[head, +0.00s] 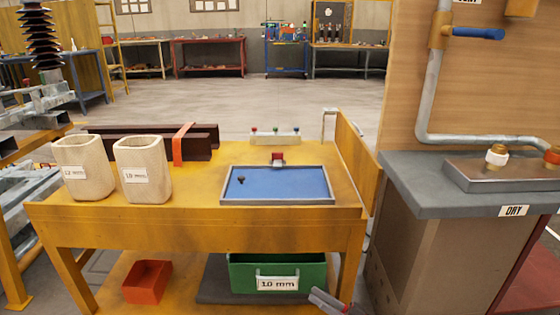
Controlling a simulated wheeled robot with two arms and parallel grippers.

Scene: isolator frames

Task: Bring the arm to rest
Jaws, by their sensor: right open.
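My right gripper (335,303) shows only in part at the bottom edge of the head view, in front of the yellow bench and just right of the green crate (305,262). It is open, and I see nothing held in it. My left gripper is out of view. The yellow workbench (200,232) stands ahead. On it lies a tray (285,183) with a blue surface and grey rim, with a small dark piece (241,180) on its left part.
Two beige bins (82,168) (143,168) stand on the bench's left; brown beams (200,140) lie behind. An orange box (147,282) is below. A grey counter (455,200) borders the right. Floor beyond is clear.

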